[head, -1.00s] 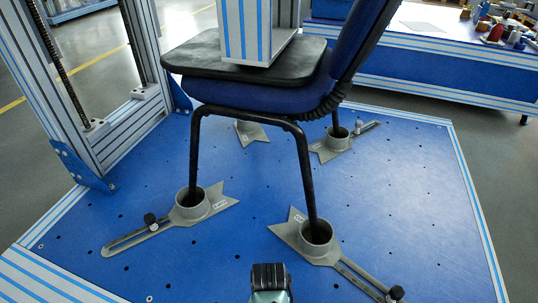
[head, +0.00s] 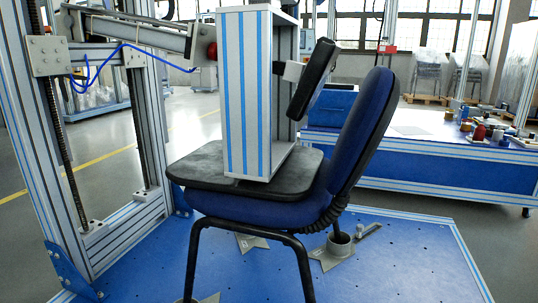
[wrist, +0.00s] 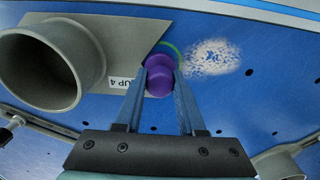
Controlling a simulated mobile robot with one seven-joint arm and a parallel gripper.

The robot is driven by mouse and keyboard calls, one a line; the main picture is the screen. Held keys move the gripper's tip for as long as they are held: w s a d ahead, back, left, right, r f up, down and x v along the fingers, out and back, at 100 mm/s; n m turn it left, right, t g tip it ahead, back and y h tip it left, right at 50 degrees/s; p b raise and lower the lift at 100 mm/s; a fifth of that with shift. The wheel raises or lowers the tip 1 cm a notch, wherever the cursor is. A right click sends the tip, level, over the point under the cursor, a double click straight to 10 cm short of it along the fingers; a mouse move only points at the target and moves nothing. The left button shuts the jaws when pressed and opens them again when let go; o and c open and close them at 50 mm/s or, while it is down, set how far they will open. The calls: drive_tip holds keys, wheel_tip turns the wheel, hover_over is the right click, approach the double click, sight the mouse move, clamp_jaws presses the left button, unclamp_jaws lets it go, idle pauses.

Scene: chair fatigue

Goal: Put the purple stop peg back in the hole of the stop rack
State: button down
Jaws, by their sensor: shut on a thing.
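In the wrist view, the purple stop peg (wrist: 160,77) sits between the two fingertips of my gripper (wrist: 159,85), which is shut on it. The peg is seen against the blue base plate (wrist: 265,100), beside the grey foot fixture labelled "UP 4" (wrist: 95,50). Part of a green ring (wrist: 174,50) shows just behind the peg. I cannot tell whether the peg touches the plate or is held above it. My gripper is out of the head view. I cannot make out the stop rack in either view.
The blue chair (head: 365,130) stands on the base plate, with a striped loading block (head: 245,90) on its seat. A frame column (head: 60,150) rises at left. A blue bench (head: 420,170) with small coloured items stands at right. A pale speckled patch (wrist: 210,57) marks the plate.

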drive_tip(key=shift+r+p, duration=1.7)
drive_tip(key=shift+p, duration=0.2)
wheel_tip(320, 180, up, 4)
drive_tip(key=p, duration=0.4)
drive_tip(key=shift+p, duration=0.35)
